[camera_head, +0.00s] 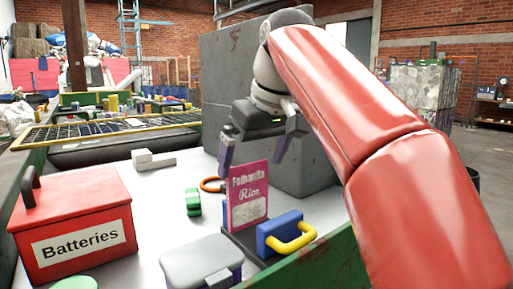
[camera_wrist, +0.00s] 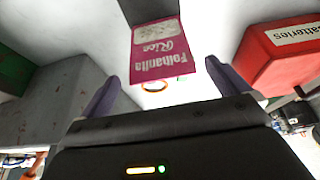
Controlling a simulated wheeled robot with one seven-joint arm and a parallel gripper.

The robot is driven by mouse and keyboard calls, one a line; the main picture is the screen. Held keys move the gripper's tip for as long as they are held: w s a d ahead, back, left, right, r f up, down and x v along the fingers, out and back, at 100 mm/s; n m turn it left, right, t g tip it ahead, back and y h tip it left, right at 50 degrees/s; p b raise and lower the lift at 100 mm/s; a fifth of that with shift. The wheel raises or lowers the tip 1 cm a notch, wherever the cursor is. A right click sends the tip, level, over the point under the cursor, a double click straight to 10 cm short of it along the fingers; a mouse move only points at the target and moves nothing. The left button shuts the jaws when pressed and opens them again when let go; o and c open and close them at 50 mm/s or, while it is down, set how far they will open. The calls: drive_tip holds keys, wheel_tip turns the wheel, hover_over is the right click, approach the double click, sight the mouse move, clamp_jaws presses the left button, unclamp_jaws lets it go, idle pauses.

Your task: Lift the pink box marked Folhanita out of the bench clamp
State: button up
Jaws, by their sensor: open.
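The pink box marked Folhanita (camera_head: 247,192) stands upright in the bench clamp, which has a blue jaw (camera_head: 279,230) and a yellow handle (camera_head: 293,242). The clamp's dark base hides under and beside the box's lower edge. My gripper (camera_head: 254,160) is open above the box, its two purple-grey fingers spread to either side of the box's top. In the wrist view the pink box (camera_wrist: 158,50) shows upside down, ahead of my open fingers (camera_wrist: 160,85). No contact between fingers and box shows.
A red Batteries box (camera_head: 75,225) stands at the left, also in the wrist view (camera_wrist: 285,45). A grey-lidded container (camera_head: 203,262) is in front of the clamp. A green object (camera_head: 193,201) and an orange ring (camera_head: 211,185) lie left of it. A grey block (camera_head: 300,160) stands close behind.

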sight(249, 178)
drive_tip(key=b+x, duration=0.1)
drive_tip(key=x, duration=0.4)
drive_tip(key=shift+f, duration=0.35)
drive_tip(key=shift+c, duration=0.3)
drive_tip(key=c, duration=0.8)
drive_tip(key=shift+s+b, duration=0.1)
drive_tip(key=shift+b, duration=0.2)
drive_tip(key=shift+s+d+r, duration=0.2)
drive_tip(key=shift+s+d, duration=0.5)
drive_tip(key=shift+s, duration=0.25)
drive_tip(key=shift+r+p, duration=1.35)
drive_tip(key=shift+r, duration=2.9)
drive_tip(key=shift+c, duration=0.4)
